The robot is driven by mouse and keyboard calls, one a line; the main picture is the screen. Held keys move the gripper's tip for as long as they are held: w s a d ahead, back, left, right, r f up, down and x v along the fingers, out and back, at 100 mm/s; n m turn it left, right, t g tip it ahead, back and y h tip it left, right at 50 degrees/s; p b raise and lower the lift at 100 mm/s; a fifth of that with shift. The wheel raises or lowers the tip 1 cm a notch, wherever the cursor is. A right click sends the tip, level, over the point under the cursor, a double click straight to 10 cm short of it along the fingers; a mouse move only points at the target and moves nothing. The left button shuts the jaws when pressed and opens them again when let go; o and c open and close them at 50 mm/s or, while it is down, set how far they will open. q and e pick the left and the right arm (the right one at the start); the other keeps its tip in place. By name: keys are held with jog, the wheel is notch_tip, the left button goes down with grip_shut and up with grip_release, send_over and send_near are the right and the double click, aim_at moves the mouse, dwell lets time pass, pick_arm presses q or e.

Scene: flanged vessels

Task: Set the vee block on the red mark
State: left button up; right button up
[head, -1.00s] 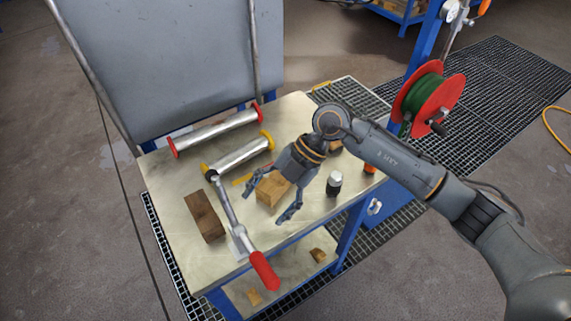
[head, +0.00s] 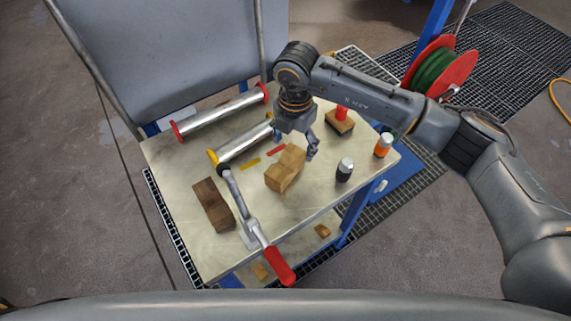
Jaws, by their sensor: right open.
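The vee block, a light wooden block with a notched top (head: 279,179), sits on the metal table top near its middle. The red mark (head: 276,151), a short red strip, lies just behind the block, partly in view. My right gripper (head: 296,143) points down over the far side of the block, open and empty. One finger shows at the block's right rear; the other is near the red mark. I cannot tell whether a finger touches the block. My left gripper is not in view.
A yellow strip (head: 250,163) lies left of the red mark. A black bottle (head: 344,172), an orange bottle (head: 382,148) and another wooden block (head: 338,125) stand right.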

aim_at(291, 154)
jog(key=shift+s+f+p, duration=0.1)
jog(key=shift+f+p, duration=0.2)
jog(key=shift+f, duration=0.3)
jog(key=f, duration=0.2)
jog(key=f+p, duration=0.1)
jog(key=shift+a+f, duration=0.25)
jog(key=shift+f, duration=0.4)
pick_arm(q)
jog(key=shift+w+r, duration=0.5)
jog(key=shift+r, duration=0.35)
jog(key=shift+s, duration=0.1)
pick_arm(e)
jog(key=shift+c, duration=0.4)
jog(key=c, duration=1.4)
jog(key=shift+r, duration=0.1)
